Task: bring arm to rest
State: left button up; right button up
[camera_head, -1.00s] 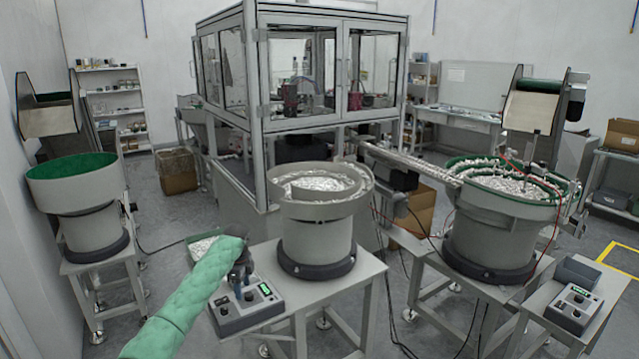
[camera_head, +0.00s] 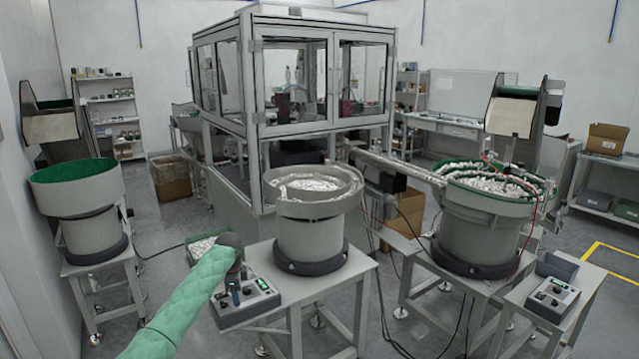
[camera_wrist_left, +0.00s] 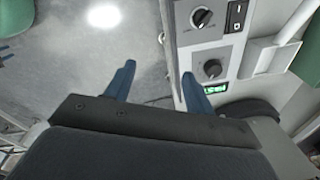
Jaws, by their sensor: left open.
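My left arm in its green sleeve reaches in from the bottom of the head view. My left gripper (camera_head: 234,290) points down in front of the control box (camera_head: 258,302), partly hidden by my wrist. The left wrist view shows the gripper (camera_wrist_left: 158,74) with its two blue fingers spread and nothing between them. The control box (camera_wrist_left: 222,42), with knobs and a green display, is beside the right finger in that view; whether they touch cannot be told. My right gripper is in neither view.
A grey bowl feeder (camera_head: 310,235) stands on the table beside the control box. A green-rimmed feeder (camera_head: 480,235) full of parts is to the right, an empty green bowl (camera_head: 78,190) to the left. A glazed machine (camera_head: 295,130) stands behind. Grey floor (camera_head: 165,275) is open left of the gripper.

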pick_arm(q)
jog(key=w+d+r+n+t, duration=0.2)
jog(key=w+r+n+t, duration=0.6)
jog(key=w+n, duration=0.1)
jog(key=s+d+f+n, duration=0.1)
jog(key=s+f, duration=0.9)
jog(key=f, duration=0.3)
jog(key=s+d+f+n+g, duration=0.1)
jog(key=s+d+f, duration=0.1)
jog(key=s+f, duration=0.95)
jog(key=s+d+f+n, duration=0.1)
jog(key=s+f+n, duration=0.1)
jog(key=s+f, duration=0.9)
jog(key=s+f+g, duration=0.2)
jog(key=s+f, duration=0.7)
jog(key=s, duration=0.6)
jog(key=s+d+f+g, duration=0.1)
jog(key=s+f+g, duration=0.1)
jog(key=s+f, duration=0.8)
jog(key=s+d+f+g, duration=0.1)
jog(key=s+f, duration=0.8)
jog(key=s, duration=1.3)
jog(key=shift+d+f+n+g, duration=0.15)
jog(key=shift+n+g, duration=0.15)
jog(key=shift+g, duration=0.4)
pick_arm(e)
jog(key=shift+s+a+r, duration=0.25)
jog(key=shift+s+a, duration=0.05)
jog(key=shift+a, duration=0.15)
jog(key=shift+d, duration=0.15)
